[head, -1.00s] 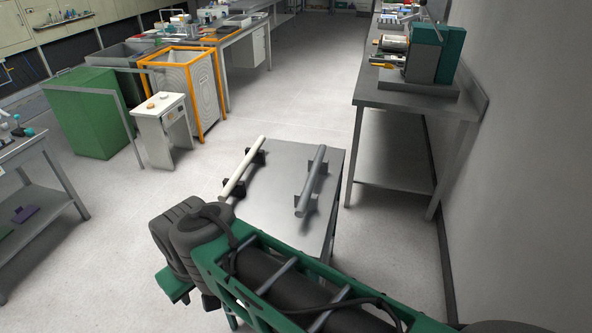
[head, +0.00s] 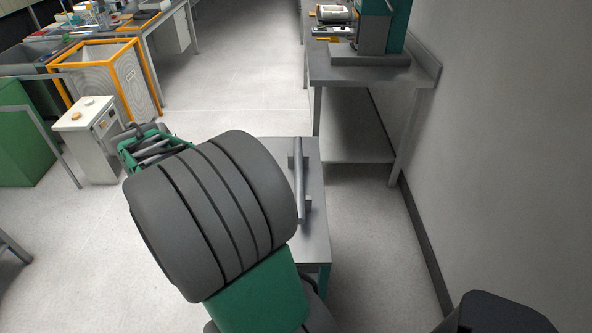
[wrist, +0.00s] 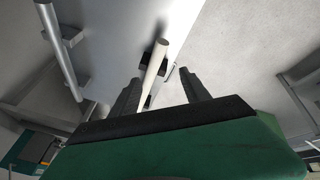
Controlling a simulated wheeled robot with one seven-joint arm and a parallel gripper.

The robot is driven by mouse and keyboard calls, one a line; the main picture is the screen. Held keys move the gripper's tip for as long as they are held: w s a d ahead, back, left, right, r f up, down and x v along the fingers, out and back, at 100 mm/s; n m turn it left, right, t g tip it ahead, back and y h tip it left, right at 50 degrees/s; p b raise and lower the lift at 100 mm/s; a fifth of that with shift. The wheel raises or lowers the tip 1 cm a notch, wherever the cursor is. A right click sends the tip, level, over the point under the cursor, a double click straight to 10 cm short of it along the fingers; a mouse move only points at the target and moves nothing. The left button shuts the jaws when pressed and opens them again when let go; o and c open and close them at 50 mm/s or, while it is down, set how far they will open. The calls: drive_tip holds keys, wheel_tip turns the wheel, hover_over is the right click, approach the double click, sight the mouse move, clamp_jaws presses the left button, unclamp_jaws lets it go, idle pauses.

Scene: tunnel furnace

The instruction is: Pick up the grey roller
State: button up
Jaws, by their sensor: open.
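The grey roller (head: 299,190) rests on dark supports on a small grey table (head: 318,240), just right of my arm in the head view. In the wrist view the grey roller (wrist: 64,48) lies at the upper left, apart from my gripper. My gripper (wrist: 162,90) is open, with one dark finger on each side of a white roller (wrist: 157,62) in that view. I cannot tell how far the fingers are from the white roller.
A metal bench (head: 360,72) with a machine (head: 374,28) stands beyond the table, along the right wall (head: 480,130). A white cabinet (head: 92,140), an orange-framed bin (head: 125,85) and a green box (head: 22,140) stand at the left. Floor is open beyond the table.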

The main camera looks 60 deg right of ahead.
drive_tip(key=s+d+f+m+g+h+p, duration=0.1)
drive_tip(key=s+d+f+m, duration=0.15)
drive_tip(key=d, duration=0.65)
drive_tip(key=s+d+f+m+g+h, duration=0.1)
drive_tip(key=s+d+f+g, duration=0.15)
drive_tip(key=d, duration=0.65)
drive_tip(key=m+g, duration=0.1)
drive_tip(key=m, duration=0.1)
approach(297, 173)
wheel_tip(297, 173, down, 2)
drive_tip(key=p+x, duration=0.1)
drive_tip(key=x, duration=0.3)
drive_tip(key=p+x, duration=0.2)
drive_tip(key=x, duration=0.2)
drive_tip(key=shift+s+d+r, duration=0.15)
drive_tip(key=shift+d+r, duration=0.05)
drive_tip(key=shift+d, duration=0.15)
clamp_jaws()
drive_tip(key=shift+r+h, duration=0.1)
drive_tip(key=shift+h, duration=0.3)
